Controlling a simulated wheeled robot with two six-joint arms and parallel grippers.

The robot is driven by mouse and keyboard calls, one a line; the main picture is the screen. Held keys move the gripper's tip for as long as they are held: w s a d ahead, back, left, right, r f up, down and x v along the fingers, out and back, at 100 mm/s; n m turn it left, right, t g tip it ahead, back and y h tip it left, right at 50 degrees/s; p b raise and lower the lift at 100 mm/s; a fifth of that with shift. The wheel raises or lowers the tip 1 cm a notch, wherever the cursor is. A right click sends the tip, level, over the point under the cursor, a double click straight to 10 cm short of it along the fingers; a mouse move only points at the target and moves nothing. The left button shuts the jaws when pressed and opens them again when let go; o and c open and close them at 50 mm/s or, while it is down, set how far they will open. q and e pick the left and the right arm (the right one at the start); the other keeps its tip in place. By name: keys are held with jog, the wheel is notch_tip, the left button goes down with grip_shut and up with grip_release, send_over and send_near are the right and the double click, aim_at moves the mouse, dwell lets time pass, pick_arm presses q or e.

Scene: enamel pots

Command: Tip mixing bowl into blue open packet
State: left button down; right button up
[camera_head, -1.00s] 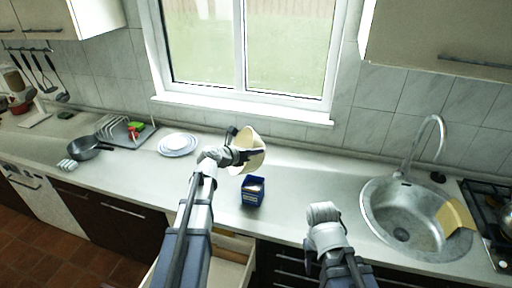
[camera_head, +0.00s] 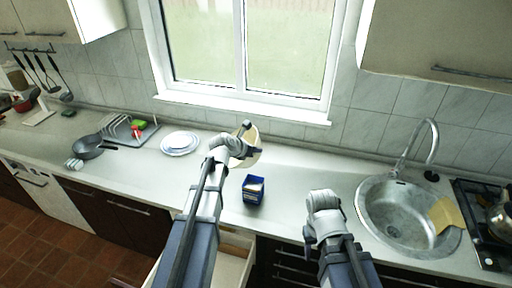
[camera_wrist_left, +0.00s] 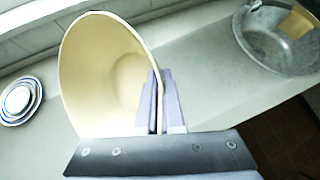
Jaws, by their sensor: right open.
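The cream mixing bowl (camera_head: 250,157) is held tilted above the worktop, just behind and above the blue open packet (camera_head: 253,196). The left wrist view shows the bowl (camera_wrist_left: 100,75) on its side, its pale inside partly visible; its contents cannot be made out. My left gripper (camera_wrist_left: 157,100) is shut on the bowl's wall near the rim; it also shows in the head view (camera_head: 243,134). My right gripper (camera_head: 309,240) is open and apart from both, right of the packet near the front edge.
White plates (camera_head: 180,143) lie to the left, with a rack (camera_head: 125,127) and a dark pan (camera_head: 88,146) beyond. The sink (camera_head: 395,215) with its tap and the hob (camera_head: 480,215) are at the right. A drawer (camera_head: 232,262) stands open below. Worktop between packet and sink is clear.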

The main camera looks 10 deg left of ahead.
aim_at(256, 143)
pick_arm(q)
jog(key=shift+r+m+g+y+p, duration=0.4)
jog(key=shift+r+y+p, duration=0.55)
jog(key=shift+p, duration=0.8)
jog(key=shift+r+g+y+p, duration=0.25)
jog(key=shift+g+p, duration=0.15)
jog(key=shift+p, duration=0.05)
jog(key=shift+f, duration=0.1)
notch_tip(256, 143, up, 2)
jog(key=y+p, duration=0.1)
jog(key=p, duration=0.1)
jog(key=m+g+y+p, duration=0.1)
jog(key=shift+w+d+r+p, duration=0.1)
jog(key=shift+w+r+p, duration=0.1)
jog(key=shift+p, duration=0.2)
jog(key=shift+s+r+g+y+p, duration=0.1)
jog(key=shift+r+g+y+p, duration=0.2)
jog(key=shift+y+p, duration=0.35)
jog(key=shift+m+y, duration=0.25)
jog(key=shift+m, duration=0.05)
jog(key=shift+s, duration=0.1)
jog(key=shift+f, duration=0.1)
